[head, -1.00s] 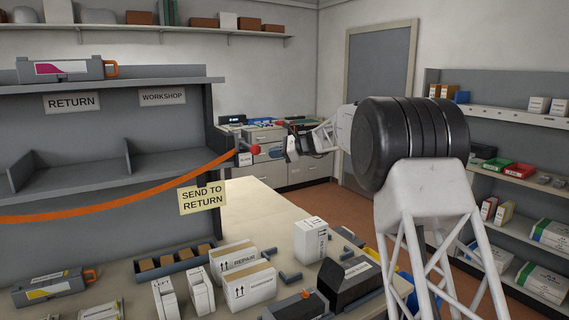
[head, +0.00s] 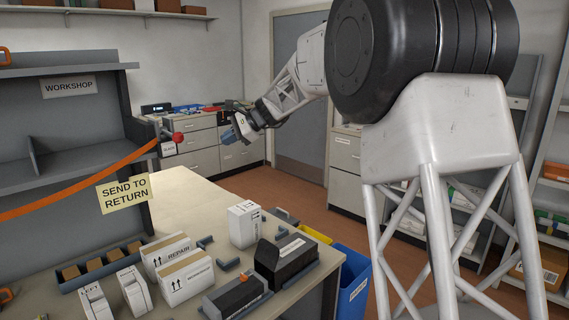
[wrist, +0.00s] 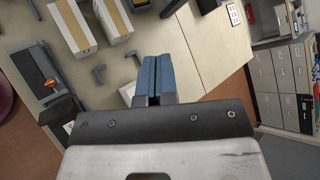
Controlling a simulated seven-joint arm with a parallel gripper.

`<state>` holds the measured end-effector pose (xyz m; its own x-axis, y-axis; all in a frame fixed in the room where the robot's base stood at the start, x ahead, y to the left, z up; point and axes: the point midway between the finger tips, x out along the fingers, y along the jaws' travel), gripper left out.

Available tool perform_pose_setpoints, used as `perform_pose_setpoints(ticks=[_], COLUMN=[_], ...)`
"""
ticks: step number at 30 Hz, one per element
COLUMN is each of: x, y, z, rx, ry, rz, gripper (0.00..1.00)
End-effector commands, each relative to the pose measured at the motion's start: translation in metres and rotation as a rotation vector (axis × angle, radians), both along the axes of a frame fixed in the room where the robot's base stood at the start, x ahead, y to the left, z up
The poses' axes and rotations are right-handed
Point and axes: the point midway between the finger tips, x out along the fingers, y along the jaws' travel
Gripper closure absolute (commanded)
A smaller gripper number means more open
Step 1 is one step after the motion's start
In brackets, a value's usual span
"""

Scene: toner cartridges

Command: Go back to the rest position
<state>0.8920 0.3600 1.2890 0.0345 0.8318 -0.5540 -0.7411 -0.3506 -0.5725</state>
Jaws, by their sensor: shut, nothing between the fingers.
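My gripper (head: 236,131) is raised in the air beyond the right part of the workbench in the head view, left of my big black shoulder joint. Its blue fingers (wrist: 153,78) point away from the camera in the wrist view and lie together, with nothing between them. It touches nothing that I can see. No toner cartridge is held.
An orange strap (head: 80,187) with a SEND TO RETURN sign (head: 125,194) crosses the shelf front. A blue bin (head: 352,285) stands right of the bench.

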Motion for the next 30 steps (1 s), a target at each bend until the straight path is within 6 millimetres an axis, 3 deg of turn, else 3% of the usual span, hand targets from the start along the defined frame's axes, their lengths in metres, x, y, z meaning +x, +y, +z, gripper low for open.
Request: perform_pose_setpoints(ticks=[12,30], x=[-0.089,-0.228], y=[-0.077,-0.179], z=[0.009,-0.007], rx=[-0.179,-0.438], ry=[-0.137,-0.304], rz=[0.055,0.175], gripper=[1.00,1.00])
